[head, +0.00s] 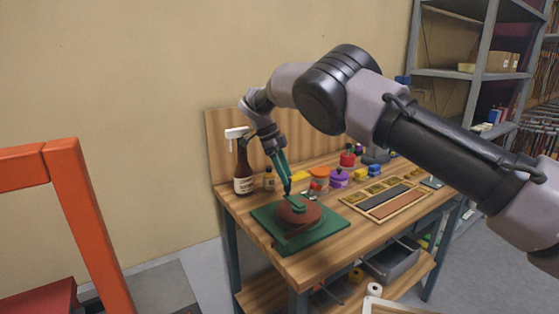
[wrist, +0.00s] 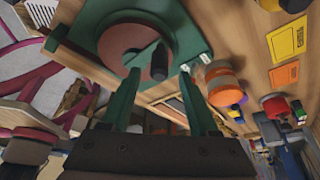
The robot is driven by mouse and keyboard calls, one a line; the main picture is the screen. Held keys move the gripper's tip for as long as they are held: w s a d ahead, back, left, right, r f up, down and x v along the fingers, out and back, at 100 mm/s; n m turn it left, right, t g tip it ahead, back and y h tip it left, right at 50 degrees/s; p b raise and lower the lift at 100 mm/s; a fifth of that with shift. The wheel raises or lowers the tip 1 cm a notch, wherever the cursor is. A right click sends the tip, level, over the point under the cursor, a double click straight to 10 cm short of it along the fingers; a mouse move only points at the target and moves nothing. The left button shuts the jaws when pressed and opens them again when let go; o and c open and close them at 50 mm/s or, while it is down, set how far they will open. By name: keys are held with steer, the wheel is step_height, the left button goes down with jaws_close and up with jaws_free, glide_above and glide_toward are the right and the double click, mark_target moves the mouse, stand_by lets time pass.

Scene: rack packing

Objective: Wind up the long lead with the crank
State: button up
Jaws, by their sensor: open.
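A reel with a round reddish-brown disc (head: 311,215) sits on a green base (head: 265,214) at the near left of the workbench. The disc also shows in the wrist view (wrist: 115,45). A green crank arm (head: 295,205) lies across the top of the disc. Its dark upright knob (wrist: 159,62) shows in the wrist view. My gripper (head: 288,188) points down over the reel with its green fingers apart. In the wrist view the knob appears between and beyond the fingertips (wrist: 159,82), and I see no grip on it. I cannot make out the long lead.
A brown spray bottle (head: 243,170) and a small bottle (head: 269,180) stand behind the reel. Orange (head: 319,178) and purple (head: 338,180) containers stand to its right. A wooden compartment tray (head: 396,207) lies at the bench's right. An orange frame (head: 88,220) stands at the left.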

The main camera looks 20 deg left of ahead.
steer(key=v, duration=0.8)
steer(key=w+d+r+n+y, duration=0.1)
steer(key=w+d+r+y, duration=0.15)
steer(key=d+r, duration=0.55)
steer(key=w+d+r+n+y, duration=0.1)
steer(key=w+d+r, duration=0.35)
steer(key=d, duration=0.55)
steer(key=w+d+r+n+y, duration=0.1)
steer(key=w+d+r, duration=0.2)
steer(key=d+r, duration=0.55)
steer(key=s+d+r+n+y, duration=0.1)
steer(key=s+d+r+n, duration=0.15)
steer(key=d, duration=0.55)
steer(key=s+d+r+n+y, duration=0.1)
steer(key=s+d+r+y, duration=0.2)
steer(key=d, duration=0.5)
steer(key=s+d+f+n+t, duration=0.1)
steer(key=s+d, duration=0.3)
steer(key=s, duration=0.4)
steer(key=s+d+f+n+t+h, duration=0.1)
steer(key=s+d+f+n+t, duration=0.1)
steer(key=s, duration=0.6)
steer(key=s+d+f+n+t+h, duration=0.1)
steer(key=s+d+f+n+t, duration=0.1)
steer(key=s+d, duration=0.4)
steer(key=shift+s+d+n+t, duration=0.15)
steer(key=shift+s+n+t, duration=0.3)
steer(key=shift+s+t, duration=0.55)
